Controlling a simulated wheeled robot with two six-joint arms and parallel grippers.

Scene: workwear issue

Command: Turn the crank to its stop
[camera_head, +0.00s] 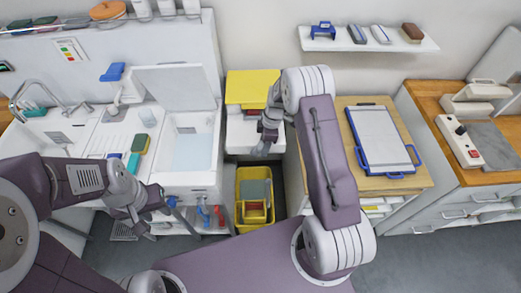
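No part reads clearly as a crank. A blue-topped piece on a white stand (113,73) rises behind the left counter, beside a raised white lid; I cannot tell whether it is the crank. My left gripper (163,222) is in front of the counter with the sink, fingers spread apart and nothing seen between them. It is well apart from the blue-topped piece. My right gripper (267,138) points down beside a yellow stack (251,87) on a white unit. Its fingertips are too small to read, and my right arm hides part of the area behind it.
A white basin with a raised lid (176,87) stands left of centre. A yellow bin (241,221) is on the floor. A blue-framed board (380,138) lies on a wooden top. A wall shelf (343,41) and a wooden counter (428,102) are at the right.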

